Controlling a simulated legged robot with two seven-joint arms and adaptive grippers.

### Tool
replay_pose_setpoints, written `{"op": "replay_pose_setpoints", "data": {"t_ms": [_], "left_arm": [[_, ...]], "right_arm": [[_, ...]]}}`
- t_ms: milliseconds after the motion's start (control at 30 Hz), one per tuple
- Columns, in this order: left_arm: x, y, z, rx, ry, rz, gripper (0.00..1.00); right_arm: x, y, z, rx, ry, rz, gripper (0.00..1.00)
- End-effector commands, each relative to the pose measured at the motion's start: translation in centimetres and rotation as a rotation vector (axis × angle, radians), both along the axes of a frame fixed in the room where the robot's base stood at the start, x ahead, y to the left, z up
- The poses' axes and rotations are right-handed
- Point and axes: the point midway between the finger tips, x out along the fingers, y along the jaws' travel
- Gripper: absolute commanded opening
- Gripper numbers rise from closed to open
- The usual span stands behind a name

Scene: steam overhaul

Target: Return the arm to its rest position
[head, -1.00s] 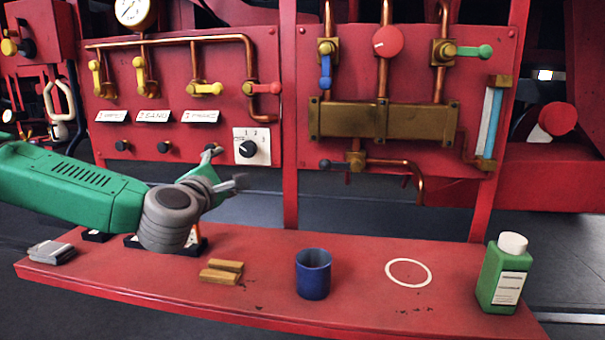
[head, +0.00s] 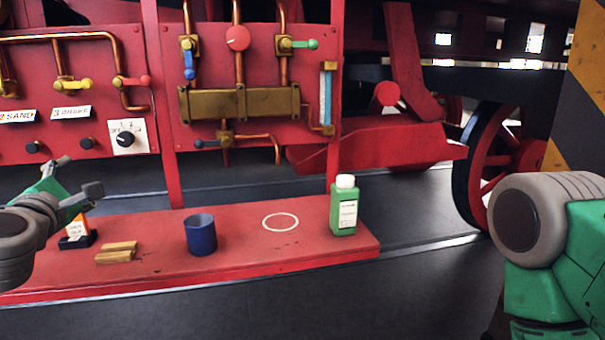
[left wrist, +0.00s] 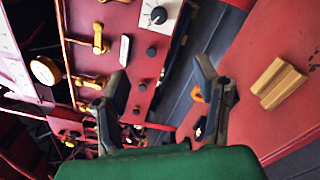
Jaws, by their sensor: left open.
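My left gripper (head: 78,177) is at the left edge of the head view, above the left part of the red bench (head: 300,257). Its two fingers are apart with nothing between them. In the left wrist view the open fingers (left wrist: 162,80) point toward the red control panel (left wrist: 135,60) and the gap beside the bench. My right arm (head: 545,235) shows at the right edge of the head view as a grey joint and green links. The right gripper is out of frame.
On the bench are wooden blocks (head: 116,252), a blue cup (head: 200,235), a white painted ring (head: 280,222), a green bottle (head: 343,208) and a small sign in a black base (head: 77,236). Panels with valves and a rotary switch (head: 126,138) stand behind. Dark floor (head: 400,290) is clear in front.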

Motion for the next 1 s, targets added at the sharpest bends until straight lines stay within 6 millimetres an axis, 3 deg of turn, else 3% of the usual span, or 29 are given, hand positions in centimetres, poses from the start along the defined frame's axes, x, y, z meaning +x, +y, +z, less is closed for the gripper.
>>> {"op": "replay_pose_setpoints", "data": {"t_ms": [67,367,567,767,867,1000], "left_arm": [[0.0,-0.1,0.0,0.001,0.000,0.000,0.56],[0.1,-4.1,-5.2,0.161,0.142,-0.105,0.56],[-0.9,-7.3,-10.4,0.314,0.273,-0.213,0.56],[-3.5,-11.2,-18.6,0.538,0.462,-0.392,0.56],[-6.7,-13.5,-24.4,0.706,0.597,-0.542,0.56],[-13.4,-15.6,-32.7,0.964,0.789,-0.803,0.56]], "right_arm": [[0.0,0.0,0.0,0.000,0.000,0.000,0.00],[0.1,0.0,0.0,0.000,-0.001,0.001,0.00],[0.0,0.0,0.0,0.000,0.000,0.000,0.00],[0.0,0.0,0.0,0.000,0.000,0.000,0.00],[0.0,0.0,0.0,0.000,0.000,0.000,0.00],[0.0,0.0,0.0,0.000,0.000,0.001,0.00]]}}
